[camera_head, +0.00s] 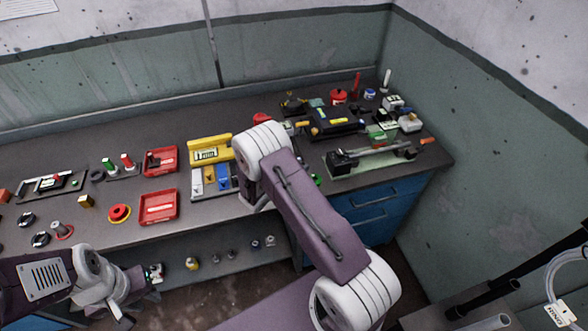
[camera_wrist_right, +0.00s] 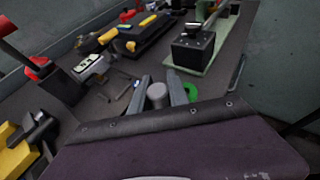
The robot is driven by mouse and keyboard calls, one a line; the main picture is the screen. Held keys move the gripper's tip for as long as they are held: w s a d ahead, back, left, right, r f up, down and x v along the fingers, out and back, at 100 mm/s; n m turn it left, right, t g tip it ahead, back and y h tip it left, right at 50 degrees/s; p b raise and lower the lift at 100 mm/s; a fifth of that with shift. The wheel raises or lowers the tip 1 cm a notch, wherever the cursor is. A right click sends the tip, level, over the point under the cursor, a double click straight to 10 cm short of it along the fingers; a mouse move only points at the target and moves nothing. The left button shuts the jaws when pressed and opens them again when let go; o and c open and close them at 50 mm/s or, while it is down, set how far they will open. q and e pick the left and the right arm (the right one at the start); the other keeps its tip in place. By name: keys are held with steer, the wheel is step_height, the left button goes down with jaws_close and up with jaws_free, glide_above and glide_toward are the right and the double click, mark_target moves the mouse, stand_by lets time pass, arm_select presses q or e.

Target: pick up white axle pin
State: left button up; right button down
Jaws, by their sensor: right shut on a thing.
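In the right wrist view, a pale grey-white cylindrical pin (camera_wrist_right: 157,96) stands between the two fingers of my right gripper (camera_wrist_right: 158,92), which is shut on it. Its lower part is hidden by the wrist housing. In the head view my right arm hides this gripper and the pin. My left gripper (camera_head: 155,273) is at the lower left of the head view, in front of the bench and away from the pin; its fingers are too small to read. Another slim white upright piece (camera_head: 386,79) stands at the bench's back right.
The bench (camera_head: 120,230) carries red trays (camera_head: 158,206), a yellow holder (camera_head: 209,150), a black fixture (camera_head: 335,121) and a long tool on a pale green plate (camera_head: 375,158). A green ring (camera_wrist_right: 192,92) lies just right of my right fingers. Walls close the back and right.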

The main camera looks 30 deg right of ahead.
steer(key=s+r, duration=0.4)
steer(key=s, duration=0.3)
steer(key=shift+s+r+b, duration=0.15)
steer(key=shift+r+b, duration=0.05)
steer(key=shift+b, duration=0.2)
